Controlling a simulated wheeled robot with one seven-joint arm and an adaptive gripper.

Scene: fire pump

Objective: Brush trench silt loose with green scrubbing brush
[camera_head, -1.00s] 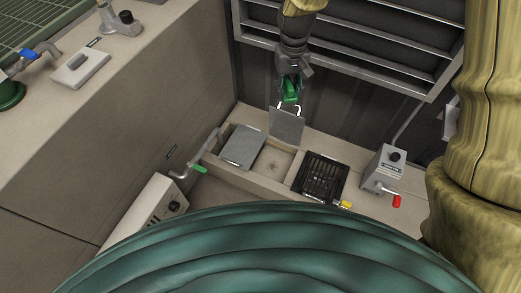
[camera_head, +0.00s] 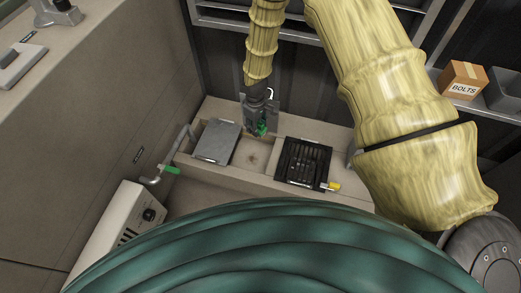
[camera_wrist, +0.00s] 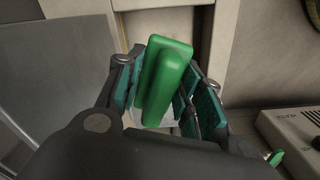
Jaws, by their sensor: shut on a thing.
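My gripper (camera_head: 258,122) is shut on the green scrubbing brush (camera_head: 262,129). The brush handle (camera_wrist: 164,80) lies between the two finger pads in the wrist view, slightly tilted. The brush is over the far part of the open trench section (camera_head: 255,154), between a grey cover plate and a black grate. The bare trench floor has a darker patch (camera_head: 251,158) in its middle. The bristles are hidden, so I cannot tell whether they touch the floor.
The grey cover plate (camera_head: 217,141) lies left of the opening and the black grate (camera_head: 303,163) right of it. A pipe with a green lever (camera_head: 170,169) and a white control box (camera_head: 122,222) stand at left. A BOLTS box (camera_head: 463,80) sits on a shelf at right.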

